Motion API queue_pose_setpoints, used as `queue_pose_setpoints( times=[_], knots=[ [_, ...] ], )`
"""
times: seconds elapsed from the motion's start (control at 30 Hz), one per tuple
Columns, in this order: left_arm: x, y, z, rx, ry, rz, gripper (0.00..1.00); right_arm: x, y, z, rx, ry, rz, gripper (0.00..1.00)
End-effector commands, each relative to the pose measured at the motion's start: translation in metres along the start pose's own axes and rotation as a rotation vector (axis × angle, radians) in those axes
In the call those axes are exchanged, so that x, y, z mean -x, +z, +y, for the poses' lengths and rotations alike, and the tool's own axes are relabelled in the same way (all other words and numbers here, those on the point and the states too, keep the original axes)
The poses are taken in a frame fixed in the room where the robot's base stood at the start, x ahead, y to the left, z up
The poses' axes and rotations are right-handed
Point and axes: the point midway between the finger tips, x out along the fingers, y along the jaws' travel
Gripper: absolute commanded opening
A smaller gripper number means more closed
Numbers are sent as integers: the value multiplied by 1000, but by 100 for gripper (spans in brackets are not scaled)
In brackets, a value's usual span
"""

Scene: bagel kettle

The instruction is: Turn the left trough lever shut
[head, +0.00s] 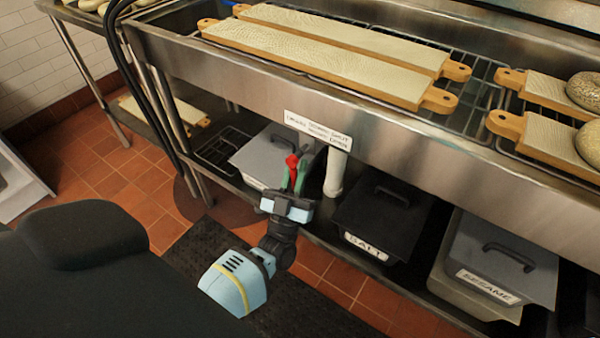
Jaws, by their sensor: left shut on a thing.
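The red lever (292,161) shows under the front of the steel trough (385,125), just below a white label plate whose small text I cannot read surely. My left gripper (294,180) reaches up from below, and its fingers are shut on the lever. Only the red end of the lever shows between and above the fingertips. The rest of it and the valve body are hidden by the gripper, so I cannot tell the lever's exact angle. My right gripper is not in view.
A white drain pipe (336,172) hangs right beside the gripper. On the low shelf stand a grey-lidded bin (262,152), a black bin marked SALT (382,207) and a SESAME bin (500,262). Long boards (330,70) and bagels lie on top. A dark mat (215,255) covers the floor in front.

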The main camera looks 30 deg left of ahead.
Motion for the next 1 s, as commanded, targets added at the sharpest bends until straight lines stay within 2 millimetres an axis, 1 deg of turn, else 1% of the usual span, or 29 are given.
queue_pose_setpoints(
  times=[0.03, 0.3, 0.77, 0.8, 0.93, 1.0],
  knots=[
    [2, 2, -2, -16, 16, -1, 0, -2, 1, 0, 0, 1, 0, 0],
    [1, 1, -4, -62, 61, 13, 0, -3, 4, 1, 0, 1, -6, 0],
    [0, 1, -4, -70, 67, 16, 0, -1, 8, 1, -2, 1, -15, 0],
    [0, 1, -4, -70, 67, 17, 20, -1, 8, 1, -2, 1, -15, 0],
    [0, 0, -4, -68, 67, 17, 37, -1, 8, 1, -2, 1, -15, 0],
    [0, 0, -4, -68, 66, 17, 37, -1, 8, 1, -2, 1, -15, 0]
  ],
)
